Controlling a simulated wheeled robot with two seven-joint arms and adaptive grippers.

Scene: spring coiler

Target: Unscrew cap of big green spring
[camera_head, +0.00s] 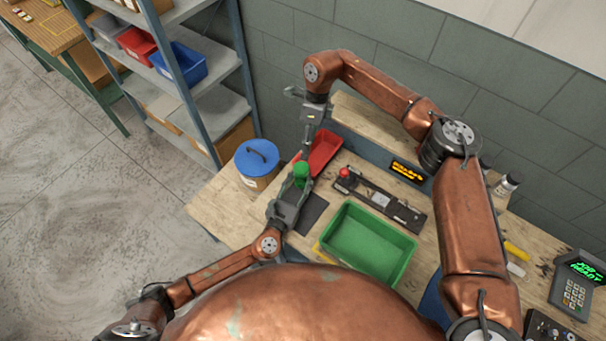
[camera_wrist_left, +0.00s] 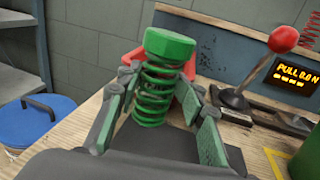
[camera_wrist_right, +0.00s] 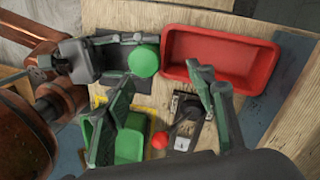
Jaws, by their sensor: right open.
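My right gripper (camera_wrist_right: 162,75) is open and empty, reaching down above the bench near the spring. In the right wrist view the cap (camera_wrist_right: 144,60) lies left of centre, seen from above, beside my right gripper's left fingertip.
A red tray (camera_head: 325,153) lies behind the spring, a green tray (camera_head: 368,245) to its right front. A red-knobbed lever (camera_head: 345,172) is to the right. A blue-lidded bucket (camera_head: 257,162) stands on the left. Shelves (camera_head: 205,100) rise beyond it.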

